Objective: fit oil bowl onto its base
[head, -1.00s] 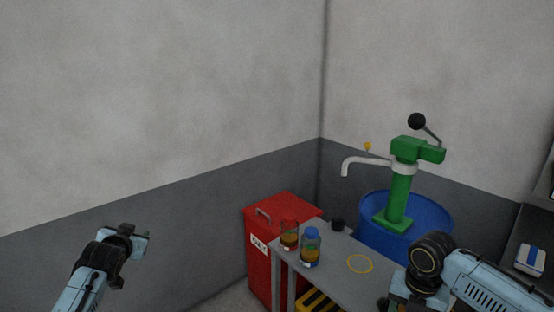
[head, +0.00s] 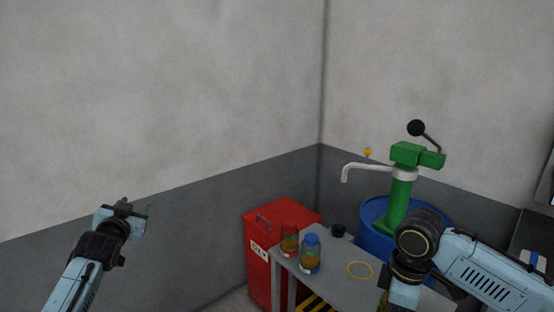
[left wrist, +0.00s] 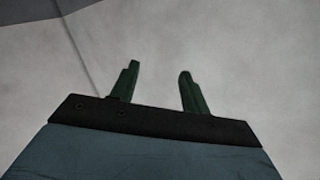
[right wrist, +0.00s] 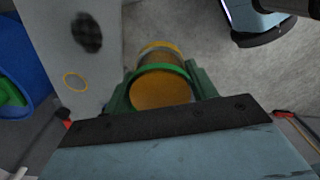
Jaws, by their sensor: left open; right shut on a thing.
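My right gripper (right wrist: 161,82) is shut on a round container of amber oil (right wrist: 160,92), with a green band and a yellow rim, likely the oil bowl. In the head view my right wrist hides most of it at the bottom edge, right of the table. A yellow ring (head: 360,270) lies on the table top, and it also shows in the right wrist view (right wrist: 75,82). I cannot tell for certain which thing is the base. My left gripper (head: 134,207) is open and empty in the air at the left; its fingers (left wrist: 159,82) stand apart.
A red bin (head: 262,222) stands left. A green pump (head: 400,195) rises from a blue drum (head: 374,215) behind.

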